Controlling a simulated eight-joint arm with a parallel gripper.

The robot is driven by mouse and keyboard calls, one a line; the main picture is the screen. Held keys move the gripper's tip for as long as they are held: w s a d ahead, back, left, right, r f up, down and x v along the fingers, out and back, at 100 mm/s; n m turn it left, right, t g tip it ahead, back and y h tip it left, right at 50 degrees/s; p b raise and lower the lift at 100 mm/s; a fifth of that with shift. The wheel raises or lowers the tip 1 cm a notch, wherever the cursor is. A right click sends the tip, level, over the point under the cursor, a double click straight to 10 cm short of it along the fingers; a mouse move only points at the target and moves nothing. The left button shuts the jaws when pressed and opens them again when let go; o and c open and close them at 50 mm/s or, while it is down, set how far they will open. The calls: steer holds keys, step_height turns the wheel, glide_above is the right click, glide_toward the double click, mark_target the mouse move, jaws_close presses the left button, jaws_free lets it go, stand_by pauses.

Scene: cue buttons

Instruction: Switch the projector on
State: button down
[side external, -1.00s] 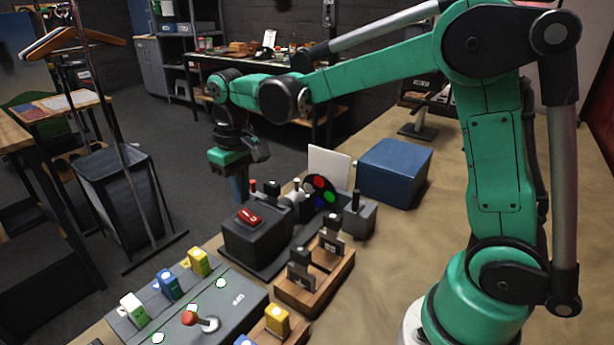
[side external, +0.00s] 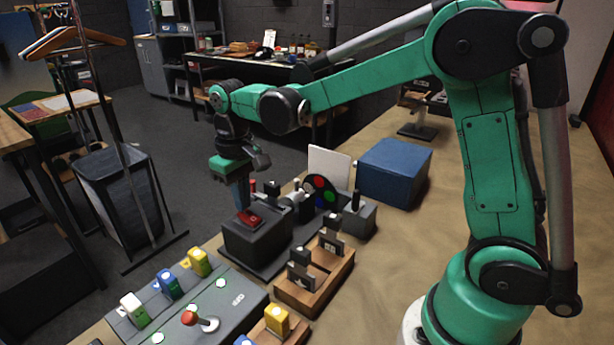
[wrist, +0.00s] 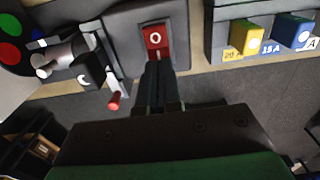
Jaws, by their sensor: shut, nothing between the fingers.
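The projector (side external: 252,245) is a dark grey box with a lens assembly and a disc of coloured filters (side external: 319,190) behind it. A red rocker switch (side external: 252,218) sits on top of the box; in the wrist view the switch (wrist: 154,38) shows a white O on its far part. My gripper (side external: 243,207) is shut and empty, pointing down at the switch. In the wrist view its fingertips (wrist: 158,65) overlap the near end of the switch and hide part of it. I cannot tell whether they touch it.
A grey panel (side external: 235,318) with yellow, blue and white blocks and a red-knobbed lever (side external: 190,318) is at the front left. A wooden block with dark switches (side external: 310,290) stands in front. A blue box (side external: 395,170) and white card (side external: 328,163) are behind. Open bench lies right.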

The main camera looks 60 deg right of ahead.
steer(key=shift+f, duration=0.5)
stand_by(0.3)
steer(key=shift+r, duration=3.5)
steer(key=s, duration=0.1)
steer(key=t, duration=0.7)
glide_toward(249, 216)
steer(key=s, duration=0.2)
steer(key=s+d+f, duration=0.1)
steer(key=shift+s, duration=0.3)
